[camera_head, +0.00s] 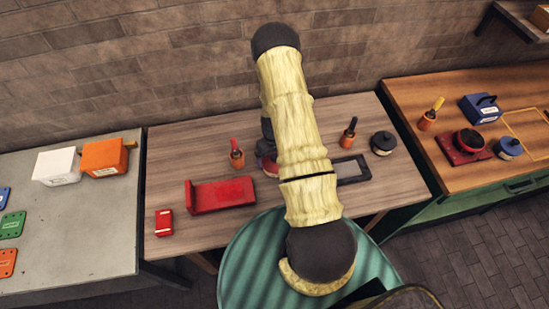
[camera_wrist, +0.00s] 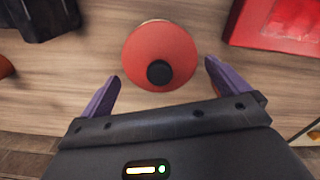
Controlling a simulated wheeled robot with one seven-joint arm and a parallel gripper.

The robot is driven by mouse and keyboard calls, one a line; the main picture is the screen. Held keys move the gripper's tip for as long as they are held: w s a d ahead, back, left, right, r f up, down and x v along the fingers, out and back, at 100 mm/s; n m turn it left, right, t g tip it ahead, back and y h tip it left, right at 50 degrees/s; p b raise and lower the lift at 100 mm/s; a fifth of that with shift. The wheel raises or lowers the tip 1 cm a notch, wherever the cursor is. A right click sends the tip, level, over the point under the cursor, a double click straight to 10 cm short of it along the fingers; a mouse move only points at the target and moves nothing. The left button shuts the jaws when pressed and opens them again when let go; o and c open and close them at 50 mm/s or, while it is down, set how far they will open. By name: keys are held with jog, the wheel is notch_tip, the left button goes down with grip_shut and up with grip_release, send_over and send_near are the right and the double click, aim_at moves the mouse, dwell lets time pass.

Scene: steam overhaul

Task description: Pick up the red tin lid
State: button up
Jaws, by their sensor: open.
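The red tin lid (camera_wrist: 160,48) is a round red disc with a black knob (camera_wrist: 159,72). In the wrist view it lies between and beyond my gripper's fingertips. My gripper (camera_wrist: 161,74) is open, with one purple finger on each side of the lid and a visible gap on both sides. Nothing is held. In the head view my arm hides most of the lid; a bit of red (camera_head: 269,166) shows beside the arm on the middle table. A pale rim below the lid shows in the wrist view, but what it rests on is mostly hidden.
A red tray (camera_head: 222,193) stands left of my arm and a black frame (camera_head: 352,169) right of it. Orange pots (camera_head: 237,160) (camera_head: 347,141) and a dark lidded tin (camera_head: 383,143) stand nearby. A small red box (camera_head: 164,222) is near the front left.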

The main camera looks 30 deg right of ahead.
aim_at(273, 156)
jog(key=shift+f, duration=0.75)
jog(key=shift+w, duration=0.1)
jog(key=c, duration=0.5)
jog(key=shift+a, duration=0.1)
jog(key=c, duration=0.3)
jog(key=shift+c, duration=0.2)
jog(key=shift+r, duration=0.15)
notch_tip(273, 156, up, 10)
jog(key=b, duration=0.3)
jog(key=shift+b, duration=0.3)
